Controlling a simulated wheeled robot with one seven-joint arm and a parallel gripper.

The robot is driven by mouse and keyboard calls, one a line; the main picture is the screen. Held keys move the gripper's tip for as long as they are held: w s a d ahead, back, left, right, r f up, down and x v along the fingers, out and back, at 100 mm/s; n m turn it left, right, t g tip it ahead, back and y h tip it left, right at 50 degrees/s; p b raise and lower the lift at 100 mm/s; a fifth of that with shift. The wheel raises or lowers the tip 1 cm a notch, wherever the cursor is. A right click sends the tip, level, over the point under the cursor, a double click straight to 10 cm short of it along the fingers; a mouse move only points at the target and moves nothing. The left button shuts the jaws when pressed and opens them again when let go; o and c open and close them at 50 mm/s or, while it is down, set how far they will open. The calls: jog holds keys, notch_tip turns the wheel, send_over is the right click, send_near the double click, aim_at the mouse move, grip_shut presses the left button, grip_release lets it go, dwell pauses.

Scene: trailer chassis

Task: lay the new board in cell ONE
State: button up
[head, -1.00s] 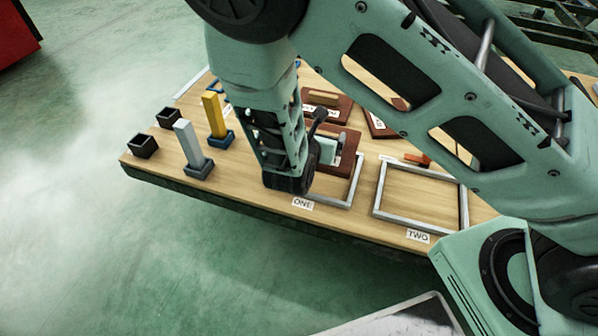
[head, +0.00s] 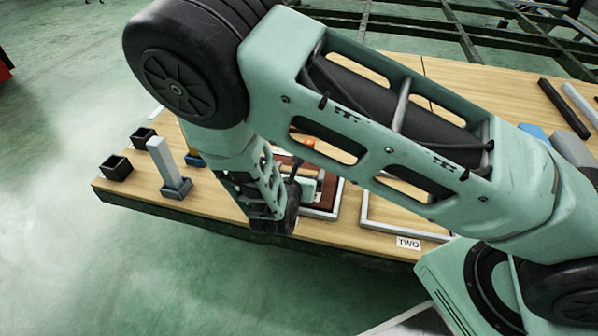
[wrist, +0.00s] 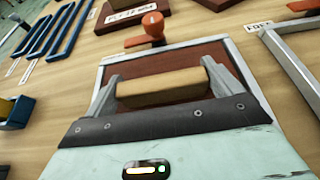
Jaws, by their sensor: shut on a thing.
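A dark red-brown board (wrist: 180,55) with a light wooden handle (wrist: 165,88) is in the wrist view. My gripper (wrist: 160,86) is shut on the handle, one grey finger at each end. The board appears within the grey metal frame of cell ONE (wrist: 262,85), whose bars show along its far and right sides. I cannot tell whether it rests fully on the table. In the head view my arm partly hides the board (head: 328,188) and the frame (head: 337,200). My gripper (head: 306,186) shows low over the cell there. The ONE label is hidden.
An orange-knobbed piece (wrist: 152,28) stands just beyond the far bar. Another labelled board (wrist: 125,10) lies farther back. Cell TWO's frame (head: 366,215) is to the right. Blue bars (wrist: 55,35) lie left. A grey post (head: 164,160) and black cups (head: 116,167) stand left.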

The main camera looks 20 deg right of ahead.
jog(key=o, duration=0.9)
jog(key=shift+f, duration=0.1)
jog(key=shift+o, duration=0.2)
